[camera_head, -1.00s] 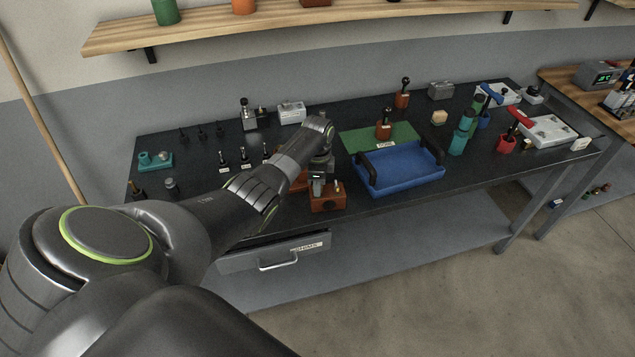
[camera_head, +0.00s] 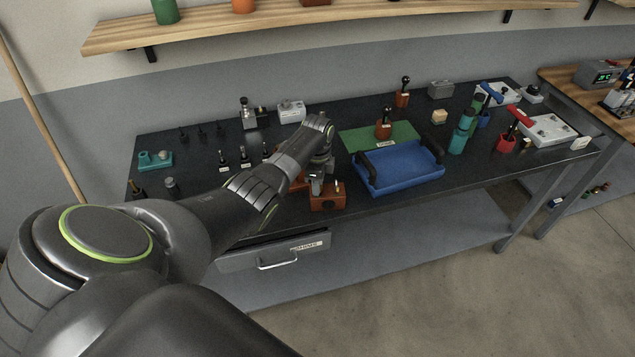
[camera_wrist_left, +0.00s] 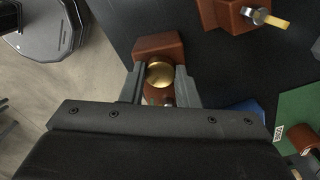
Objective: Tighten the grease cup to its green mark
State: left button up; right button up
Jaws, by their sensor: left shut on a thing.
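The grease cup (camera_wrist_left: 160,73) is a round brass cap on a reddish-brown block (camera_wrist_left: 158,47) in the left wrist view. In the head view this block (camera_head: 328,203) sits at the table's front edge, under my left gripper (camera_head: 316,185). In the wrist view the two grey fingers of my left gripper (camera_wrist_left: 160,78) stand on either side of the brass cap, shut on it. My right gripper is not in view.
A second reddish-brown block (camera_wrist_left: 236,14) with a yellow-tipped metal piece stands nearby. A blue tray (camera_head: 405,182) with black handles is right of the gripper, before a green mat (camera_head: 352,140). Small black-handled tools (camera_head: 245,158) stand behind my arm. A drawer (camera_head: 285,252) is below.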

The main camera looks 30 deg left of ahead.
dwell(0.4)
pick_arm(q)
jog(key=o, duration=1)
jog(key=shift+r, duration=0.15)
jog(key=shift+r+b, duration=0.6)
jog(key=shift+r, duration=8.05)
